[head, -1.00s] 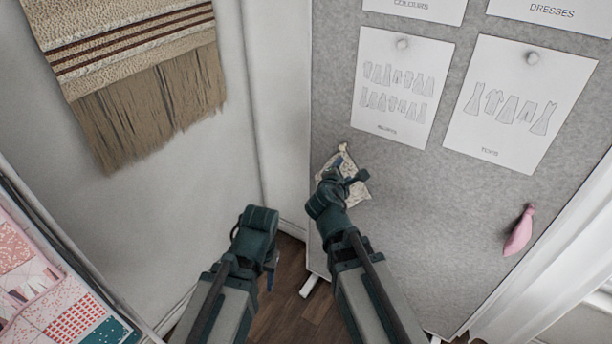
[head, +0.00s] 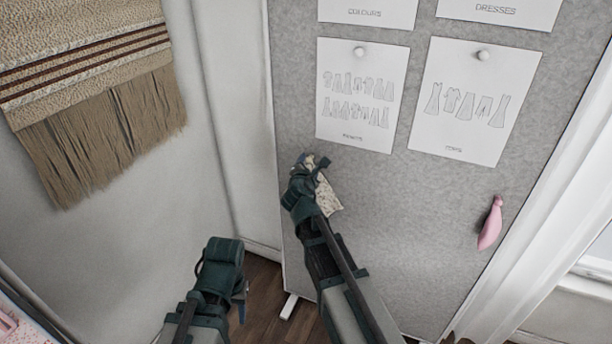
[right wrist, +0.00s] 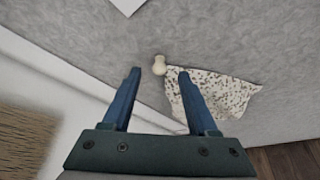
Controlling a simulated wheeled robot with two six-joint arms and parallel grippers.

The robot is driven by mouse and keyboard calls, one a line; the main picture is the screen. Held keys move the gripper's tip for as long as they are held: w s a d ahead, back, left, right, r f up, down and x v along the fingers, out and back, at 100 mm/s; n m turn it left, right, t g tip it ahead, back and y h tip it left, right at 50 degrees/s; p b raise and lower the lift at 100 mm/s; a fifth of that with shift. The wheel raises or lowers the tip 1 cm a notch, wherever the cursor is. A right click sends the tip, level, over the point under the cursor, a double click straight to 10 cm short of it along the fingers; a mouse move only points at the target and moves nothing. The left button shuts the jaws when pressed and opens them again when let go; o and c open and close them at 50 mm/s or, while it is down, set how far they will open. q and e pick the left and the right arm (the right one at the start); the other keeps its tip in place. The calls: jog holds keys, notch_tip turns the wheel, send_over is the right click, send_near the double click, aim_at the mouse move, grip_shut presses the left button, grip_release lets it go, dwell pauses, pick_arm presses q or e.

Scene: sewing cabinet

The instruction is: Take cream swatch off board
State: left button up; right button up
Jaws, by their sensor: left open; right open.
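The cream swatch (head: 326,190) with dark specks hangs on the grey board (head: 370,240), low near its left edge. In the right wrist view the swatch (right wrist: 213,90) hangs by its upper left corner at a pale pin (right wrist: 159,64). My right gripper (head: 312,162) is at the swatch and hides part of it in the head view. In the right wrist view its blue fingers (right wrist: 158,72) are apart, with the pin near the gap between the tips. The right finger overlaps the swatch's left edge. My left gripper (head: 240,300) is open and low at the left, away from the board.
Paper sheets (head: 355,95) are pinned above the swatch, and another sheet (head: 468,100) is beside them. A fringed woven hanging (head: 85,100) is on the left wall. The board's foot (head: 289,306) stands on the wooden floor.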

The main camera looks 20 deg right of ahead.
aim_at(310, 161)
jog(key=shift+b+x, duration=0.4)
jog(key=shift+x, duration=1.65)
grip_shut()
jog(key=shift+s+a, duration=0.1)
jog(key=shift+s+a, duration=0.45)
jog(key=shift+s, duration=0.1)
jog(key=shift+s+a, duration=0.45)
jog(key=shift+s, duration=0.15)
jog(key=s+a, duration=0.6)
jog(key=s, duration=0.1)
jog(key=shift+s, duration=0.35)
